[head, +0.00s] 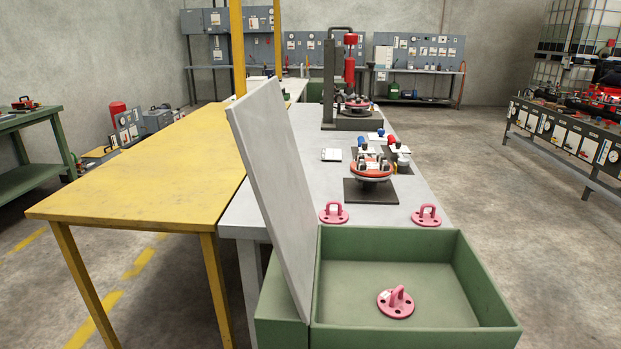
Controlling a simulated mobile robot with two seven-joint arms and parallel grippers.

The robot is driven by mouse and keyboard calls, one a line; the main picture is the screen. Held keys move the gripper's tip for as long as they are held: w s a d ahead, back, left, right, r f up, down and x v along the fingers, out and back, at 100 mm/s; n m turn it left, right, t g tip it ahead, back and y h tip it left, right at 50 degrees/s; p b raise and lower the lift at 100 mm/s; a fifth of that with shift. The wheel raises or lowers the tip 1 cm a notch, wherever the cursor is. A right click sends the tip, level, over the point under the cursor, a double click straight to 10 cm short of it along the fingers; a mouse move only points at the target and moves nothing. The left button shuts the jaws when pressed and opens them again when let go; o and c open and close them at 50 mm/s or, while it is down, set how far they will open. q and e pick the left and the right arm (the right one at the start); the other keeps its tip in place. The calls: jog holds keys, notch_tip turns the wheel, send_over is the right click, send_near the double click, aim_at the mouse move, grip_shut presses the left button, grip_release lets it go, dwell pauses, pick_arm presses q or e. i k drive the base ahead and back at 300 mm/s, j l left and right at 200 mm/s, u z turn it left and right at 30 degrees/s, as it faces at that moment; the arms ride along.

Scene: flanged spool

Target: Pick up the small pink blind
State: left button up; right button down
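Three pink blinds, each a round disc with bolt holes and an upright handle, show in the head view. One blind (334,214) lies at the near left of the grey table, and another blind (427,217) lies at its near right corner. A third blind (396,304) lies inside the green tray (417,233) in front, handle up. It looks largest but is also nearest, so I cannot tell which blind is the small one. A red flanged spool (371,171) stands on a dark base behind the blinds. Neither gripper is in view.
A tall grey panel (275,190) rises at the tray's left side, beside the yellow table (150,170). Small valves and fittings (391,150) sit behind the spool, and a press-like stand (349,85) is farther back. The floor right of the grey table is clear.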

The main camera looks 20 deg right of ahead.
aim_at(397, 296)
jog(key=i+j+z, duration=0.2)
jog(key=j+z, duration=0.25)
jog(key=i+j+z, duration=0.1)
jog(key=j+z, duration=0.75)
jog(key=i+j, duration=0.05)
